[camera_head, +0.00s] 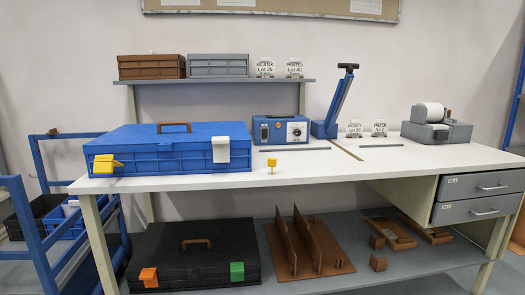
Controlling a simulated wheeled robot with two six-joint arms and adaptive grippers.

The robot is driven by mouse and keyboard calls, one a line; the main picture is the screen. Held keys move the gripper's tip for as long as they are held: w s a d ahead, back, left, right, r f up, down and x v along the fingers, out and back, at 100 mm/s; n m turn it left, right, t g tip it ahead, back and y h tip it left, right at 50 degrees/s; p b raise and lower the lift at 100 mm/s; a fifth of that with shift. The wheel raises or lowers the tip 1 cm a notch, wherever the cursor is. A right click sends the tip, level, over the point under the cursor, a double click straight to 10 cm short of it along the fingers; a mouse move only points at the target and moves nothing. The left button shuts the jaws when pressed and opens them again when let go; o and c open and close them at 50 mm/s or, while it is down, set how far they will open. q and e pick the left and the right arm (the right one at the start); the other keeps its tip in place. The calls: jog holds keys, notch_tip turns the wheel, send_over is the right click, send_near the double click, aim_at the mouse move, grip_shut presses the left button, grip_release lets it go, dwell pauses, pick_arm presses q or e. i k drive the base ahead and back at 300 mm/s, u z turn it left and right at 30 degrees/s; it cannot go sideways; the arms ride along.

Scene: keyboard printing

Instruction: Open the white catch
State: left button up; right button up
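A closed blue case (165,138) with a brown handle (174,127) on its lid lies on the left part of the white workbench. The white catch (220,152) is on the right of the case's front face and looks flat against it. A yellow catch (104,163) on the left of the same face sticks outward. I cannot tell for sure whether the white catch is latched. Neither of my grippers is in view.
A small yellow piece (271,163) stands near the front edge. A black case (195,250) lies on the lower shelf. A blue rack (45,210) stands left.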

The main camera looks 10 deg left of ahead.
aim_at(221, 151)
jog(key=z, duration=0.65)
jog(key=i, duration=0.8)
jog(key=u, duration=0.05)
